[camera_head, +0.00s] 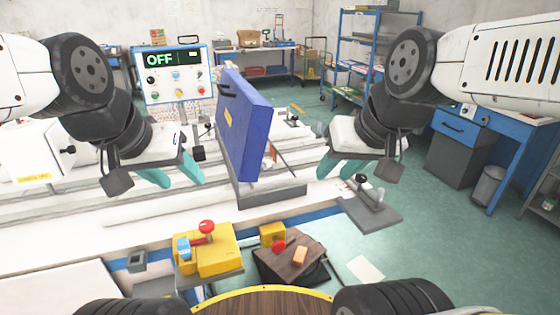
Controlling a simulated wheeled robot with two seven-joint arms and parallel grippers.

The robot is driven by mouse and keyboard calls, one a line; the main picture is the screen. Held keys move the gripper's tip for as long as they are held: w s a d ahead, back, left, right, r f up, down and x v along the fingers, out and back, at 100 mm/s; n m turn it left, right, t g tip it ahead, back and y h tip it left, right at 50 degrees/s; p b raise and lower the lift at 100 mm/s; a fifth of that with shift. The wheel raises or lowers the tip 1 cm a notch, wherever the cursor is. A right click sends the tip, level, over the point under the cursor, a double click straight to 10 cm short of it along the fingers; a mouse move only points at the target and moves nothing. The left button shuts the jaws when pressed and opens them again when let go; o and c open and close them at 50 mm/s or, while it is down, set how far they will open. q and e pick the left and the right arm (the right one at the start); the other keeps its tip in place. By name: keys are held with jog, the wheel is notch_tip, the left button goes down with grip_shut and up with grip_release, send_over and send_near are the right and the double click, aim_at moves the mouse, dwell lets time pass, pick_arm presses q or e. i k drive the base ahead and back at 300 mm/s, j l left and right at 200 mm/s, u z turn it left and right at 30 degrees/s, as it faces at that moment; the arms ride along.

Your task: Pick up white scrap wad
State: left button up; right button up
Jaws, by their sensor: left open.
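I cannot make out a white scrap wad for certain in the head view. My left gripper (178,181) has two teal fingers spread apart, with nothing between them. It hangs over the white machine bed left of the blue upright panel (243,125). My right gripper (335,174) also has its teal fingers apart and looks empty. It is right of the blue panel, near the right end of the bed. Both grippers are apart from the panel.
A control box (174,73) reading OFF stands behind my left gripper. A pale flat sheet (366,269) lies lower right. Green floor is open at right.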

aim_at(267, 163)
jog(key=i+l+u, duration=0.15)
jog(key=l, duration=0.2)
jog(key=i+l+u, duration=0.35)
jog(key=l, duration=0.35)
jog(key=i, duration=0.05)
